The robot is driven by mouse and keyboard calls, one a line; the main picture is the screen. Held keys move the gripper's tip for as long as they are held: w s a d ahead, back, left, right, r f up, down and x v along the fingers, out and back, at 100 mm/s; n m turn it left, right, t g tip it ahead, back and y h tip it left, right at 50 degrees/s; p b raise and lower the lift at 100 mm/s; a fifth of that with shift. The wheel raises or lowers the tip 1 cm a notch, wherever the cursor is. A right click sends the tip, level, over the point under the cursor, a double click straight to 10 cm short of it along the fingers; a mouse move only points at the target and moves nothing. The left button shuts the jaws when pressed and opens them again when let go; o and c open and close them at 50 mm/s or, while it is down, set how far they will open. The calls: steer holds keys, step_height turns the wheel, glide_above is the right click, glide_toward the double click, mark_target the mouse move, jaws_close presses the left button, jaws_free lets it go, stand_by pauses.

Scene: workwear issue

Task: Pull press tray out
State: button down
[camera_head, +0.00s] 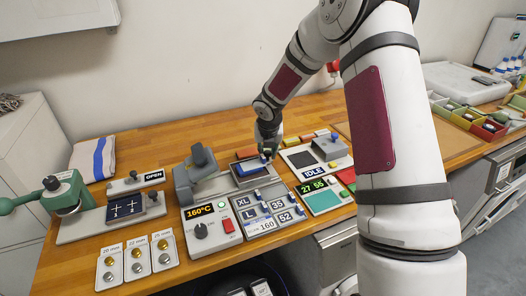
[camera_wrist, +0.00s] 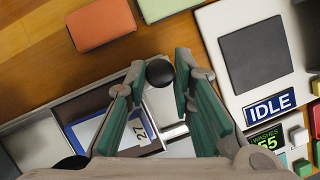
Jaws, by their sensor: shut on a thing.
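The heat press (camera_head: 190,182) is grey and stands mid-bench behind a panel reading 160°C. Its press tray (camera_head: 262,181) is a shallow metal-edged tray to the right of the press, partly hidden by my gripper. In the wrist view the tray (camera_wrist: 163,104) carries a blue-and-white piece (camera_wrist: 90,130) marked 27. A round black knob (camera_wrist: 159,73) sits at the tray's end. My gripper (camera_wrist: 160,66) has its two green-grey fingers closed around this knob. In the head view my gripper (camera_head: 268,152) is low over the tray, its fingertips hard to make out.
To the right is a white unit (camera_head: 313,157) marked IDLE with a dark plate. Orange (camera_wrist: 101,24) and green blocks lie on the wood behind the tray. Size tiles (camera_head: 262,206) fill the front panel. A green press (camera_head: 68,195) and folded cloth (camera_head: 91,159) are at left.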

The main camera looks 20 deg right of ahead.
steer(key=c, duration=1.4)
jaws_free()
steer(key=v, duration=1.2)
steer(key=shift+s, duration=0.1)
steer(key=s+a+r+m+h, duration=0.1)
steer(key=s+a+r+m, duration=0.3)
steer(key=s+r+m, duration=1.15)
steer(key=s+a+m+t+y, duration=0.1)
steer(key=s+a+m, duration=0.4)
steer(key=s+m, duration=1.1)
steer(key=s+y, duration=0.1)
steer(key=s, duration=0.1)
steer(key=shift+s+y, duration=0.25)
steer(key=shift+y, duration=0.15)
